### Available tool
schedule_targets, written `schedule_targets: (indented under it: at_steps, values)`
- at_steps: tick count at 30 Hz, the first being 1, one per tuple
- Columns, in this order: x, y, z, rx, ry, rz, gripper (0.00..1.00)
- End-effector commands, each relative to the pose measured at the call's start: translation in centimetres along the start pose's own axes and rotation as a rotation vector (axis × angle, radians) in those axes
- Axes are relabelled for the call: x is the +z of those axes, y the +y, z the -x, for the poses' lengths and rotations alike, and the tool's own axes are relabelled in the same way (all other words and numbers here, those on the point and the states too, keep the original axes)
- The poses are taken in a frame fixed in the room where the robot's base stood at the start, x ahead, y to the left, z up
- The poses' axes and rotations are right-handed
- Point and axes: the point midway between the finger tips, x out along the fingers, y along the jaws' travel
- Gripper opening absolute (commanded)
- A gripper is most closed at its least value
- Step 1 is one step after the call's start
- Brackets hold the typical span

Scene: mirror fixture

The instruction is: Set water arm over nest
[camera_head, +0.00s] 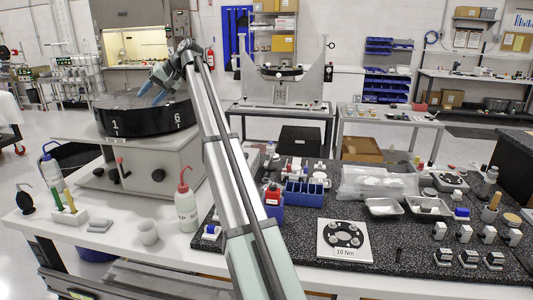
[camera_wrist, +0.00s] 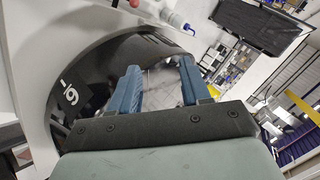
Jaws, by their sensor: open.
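My gripper (camera_head: 150,88) has blue fingers and is open and empty, above the top of a black round drum marked 1 and 6 (camera_head: 146,118) on a pale machine housing. In the wrist view my gripper (camera_wrist: 160,78) has its fingers apart, with the drum (camera_wrist: 68,97) behind and beside them and a pale, shiny surface between them. I cannot pick out the water arm or the nest for certain. A small red-tipped lever (camera_head: 121,165) stands at the housing's front, beside dark knobs.
A wash bottle with a red cap (camera_head: 185,205), a white cup (camera_head: 148,232) and a stand of coloured-handled tools (camera_head: 67,213) stand on the white bench before the machine. A 10 Nm plate (camera_head: 344,241) and a blue rack (camera_head: 304,190) lie to the right.

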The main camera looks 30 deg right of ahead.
Motion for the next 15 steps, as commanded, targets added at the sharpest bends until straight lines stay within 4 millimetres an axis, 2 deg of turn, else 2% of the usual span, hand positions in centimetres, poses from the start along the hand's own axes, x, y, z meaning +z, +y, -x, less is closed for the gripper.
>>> schedule_targets:
  at_steps: [1, 2, 5, 6, 9, 12, 15]
  values:
    - [-1.7, 2.7, 2.7, 0.064, 0.006, -0.018, 0.47]
    - [-2.1, 4.5, 3.9, 0.105, 0.002, -0.029, 0.47]
    - [-2.5, 11.8, 7.4, 0.26, -0.026, -0.082, 0.47]
    - [-2.3, 15.1, 8.7, 0.326, -0.044, -0.109, 0.47]
    - [-1.1, 23.2, 11.7, 0.486, -0.103, -0.183, 0.47]
    - [0.6, 29.9, 14.6, 0.619, -0.165, -0.256, 0.47]
    - [2.2, 34.7, 17.1, 0.717, -0.217, -0.319, 0.47]
